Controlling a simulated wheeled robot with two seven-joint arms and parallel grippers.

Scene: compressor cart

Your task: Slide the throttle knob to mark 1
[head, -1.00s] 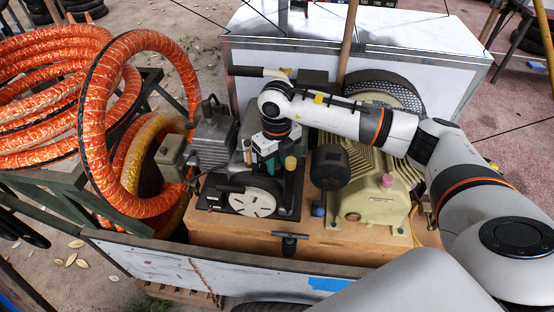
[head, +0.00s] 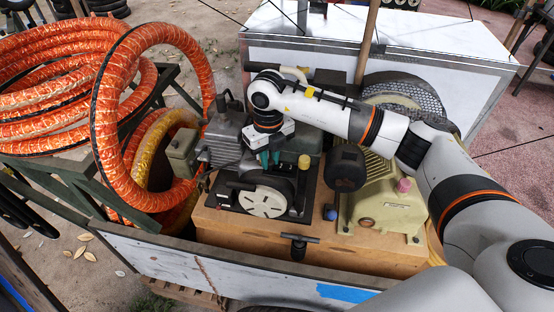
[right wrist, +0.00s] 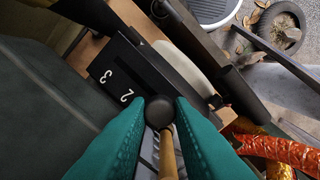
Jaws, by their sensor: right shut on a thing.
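My right gripper (head: 269,158) is low over the machine on the cart, left of a yellow cap (head: 304,161). In the right wrist view, its green fingers (right wrist: 160,110) are shut on the dark round throttle knob (right wrist: 159,113). A tan stem (right wrist: 166,152) shows below the knob, between the fingers. A black scale plate (right wrist: 118,72) lies beyond the left finger, with white marks 3 and 2 readable. The 2 is close to the left fingertip. I cannot make out mark 1. In the head view the knob is hidden by the gripper. I cannot identify my left gripper.
A grey engine part (head: 222,143) stands just left of the gripper. A round white disc (head: 262,203) is in front. A beige motor (head: 385,205) with a black end is on the right. Orange hose coils (head: 135,120) fill the left side. The cart's front wall (head: 240,266) runs below.

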